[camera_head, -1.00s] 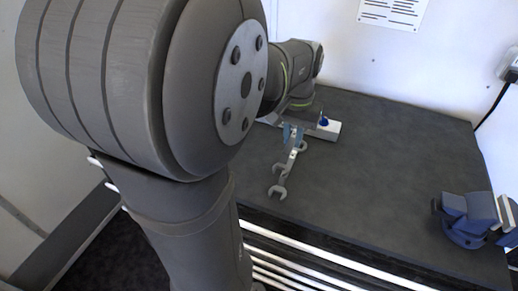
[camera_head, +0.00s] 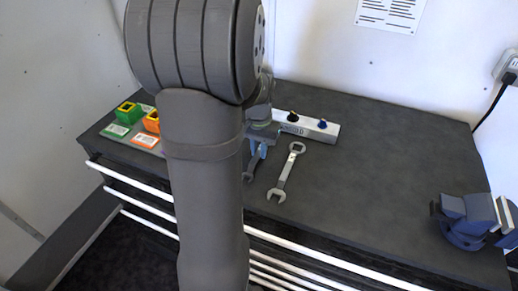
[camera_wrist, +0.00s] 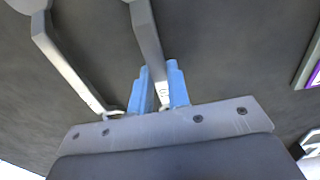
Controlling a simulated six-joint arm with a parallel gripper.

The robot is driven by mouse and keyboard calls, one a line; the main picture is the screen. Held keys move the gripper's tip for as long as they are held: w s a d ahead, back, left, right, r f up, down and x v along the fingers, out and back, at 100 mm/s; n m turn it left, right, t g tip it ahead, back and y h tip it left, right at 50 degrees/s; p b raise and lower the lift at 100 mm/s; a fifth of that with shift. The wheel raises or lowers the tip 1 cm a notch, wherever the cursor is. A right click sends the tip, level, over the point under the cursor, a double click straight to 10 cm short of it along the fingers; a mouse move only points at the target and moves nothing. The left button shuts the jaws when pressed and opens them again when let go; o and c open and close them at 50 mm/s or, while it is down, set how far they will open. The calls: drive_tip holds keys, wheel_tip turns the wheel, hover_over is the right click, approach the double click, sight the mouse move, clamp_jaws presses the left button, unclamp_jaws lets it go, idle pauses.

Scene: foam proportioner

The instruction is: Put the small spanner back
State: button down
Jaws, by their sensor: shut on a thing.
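The small spanner (camera_head: 252,170) is held by my gripper (camera_head: 259,147), left of a larger spanner (camera_head: 284,178) in the head view. In the wrist view, my gripper's blue fingers (camera_wrist: 160,88) are shut on the small spanner's shaft (camera_wrist: 147,35); its far end runs out of the top of the picture. The larger spanner lies on the dark bench, apart from the held one; it also shows at the left of the wrist view (camera_wrist: 65,60). My arm hides part of the small spanner. I cannot tell whether it touches the bench.
Green (camera_head: 128,113) and orange (camera_head: 151,122) blocks with cards stand at the left. A blue vise (camera_head: 466,222) is at the right front. The bench between the larger spanner and vise is clear.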

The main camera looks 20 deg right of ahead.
sight(259, 152)
drive_tip(key=shift+f, duration=0.1)
drive_tip(key=c, duration=1.4)
unclamp_jaws()
drive_tip(key=shift+o, duration=0.2)
wheel_tip(259, 152, up, 12)
drive_tip(key=shift+f, duration=4.4)
drive_tip(key=shift+f, duration=0.15)
